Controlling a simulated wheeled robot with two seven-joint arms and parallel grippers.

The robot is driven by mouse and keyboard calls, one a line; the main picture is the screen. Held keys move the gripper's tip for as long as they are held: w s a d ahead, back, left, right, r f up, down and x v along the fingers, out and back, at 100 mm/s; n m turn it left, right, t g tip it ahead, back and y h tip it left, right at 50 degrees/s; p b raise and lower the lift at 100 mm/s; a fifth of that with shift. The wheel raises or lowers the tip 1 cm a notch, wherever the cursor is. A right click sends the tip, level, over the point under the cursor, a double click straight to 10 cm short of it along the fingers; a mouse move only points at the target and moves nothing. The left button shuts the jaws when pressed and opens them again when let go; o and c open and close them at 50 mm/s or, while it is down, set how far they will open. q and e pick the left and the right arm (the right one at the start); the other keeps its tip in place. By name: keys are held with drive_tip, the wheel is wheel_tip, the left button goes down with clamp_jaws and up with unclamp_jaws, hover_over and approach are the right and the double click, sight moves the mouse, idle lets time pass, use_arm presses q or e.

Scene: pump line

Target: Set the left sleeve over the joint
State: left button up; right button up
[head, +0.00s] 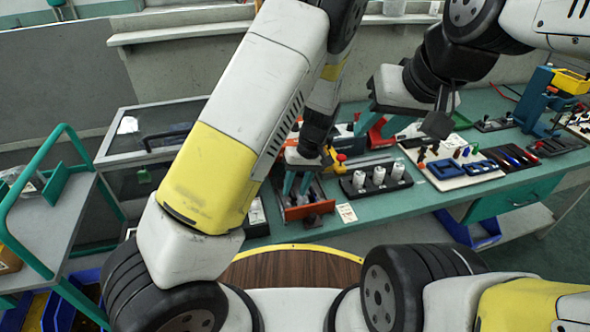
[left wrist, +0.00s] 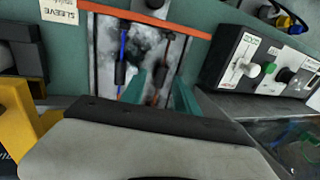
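My left gripper (head: 297,184) hangs over a tray with an orange-red rim (head: 306,213). Its teal fingers are apart in the left wrist view (left wrist: 163,92). There, a dark sleeve (left wrist: 153,96) on a red wire shows in the gap between the fingers, and I see no contact. A second dark sleeve (left wrist: 120,72) sits on a blue wire just left of the fingers. The joint cannot be made out. The wrist housing hides the near end of the tray.
A SLEEVE label (left wrist: 60,11) lies beside the tray. A black holder with white cylinders (head: 376,181) stands to its right, then a white board with coloured parts (head: 449,165). A control box with knobs (left wrist: 257,62) stands close by.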

use_arm(q)
drive_tip(key=shift+a+f, duration=0.1)
drive_tip(key=shift+f, duration=0.2)
clamp_jaws()
idle(1.3)
